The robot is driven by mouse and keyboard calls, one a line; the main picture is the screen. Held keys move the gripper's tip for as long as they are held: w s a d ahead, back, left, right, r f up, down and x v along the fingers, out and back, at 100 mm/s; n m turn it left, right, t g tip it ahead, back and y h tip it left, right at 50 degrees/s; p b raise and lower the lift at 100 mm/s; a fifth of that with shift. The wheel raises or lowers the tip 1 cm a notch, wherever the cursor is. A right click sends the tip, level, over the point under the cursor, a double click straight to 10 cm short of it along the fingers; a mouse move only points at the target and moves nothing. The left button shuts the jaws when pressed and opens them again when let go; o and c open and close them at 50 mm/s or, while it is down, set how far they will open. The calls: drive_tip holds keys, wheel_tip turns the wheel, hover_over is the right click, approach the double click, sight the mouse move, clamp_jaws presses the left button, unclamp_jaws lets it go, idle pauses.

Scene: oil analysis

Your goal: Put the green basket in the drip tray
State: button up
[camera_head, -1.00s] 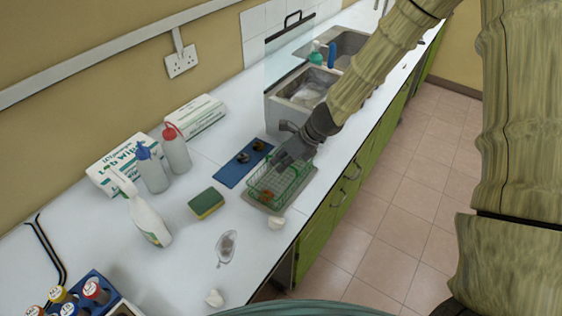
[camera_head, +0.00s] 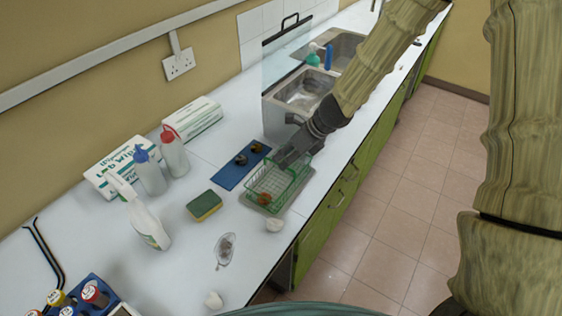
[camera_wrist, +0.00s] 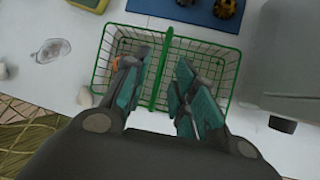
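A small orange-brown item lies in the basket. The basket also shows in the wrist view (camera_wrist: 215,60), with a green bar across its middle. My gripper (camera_head: 287,159) is above the basket, at its far side. In the wrist view its fingers (camera_wrist: 160,95) are spread apart, one on each side of the green bar, with a clear gap between them.
The grey tank (camera_head: 285,118) with an open metal basin stands behind the basket. A blue mat (camera_head: 230,178) with two dark round parts lies to the left. A sponge (camera_head: 204,206), bottles and a white lump (camera_head: 274,225) are nearby. The counter's front edge is close.

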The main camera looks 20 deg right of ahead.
drive_tip(key=v, duration=0.8)
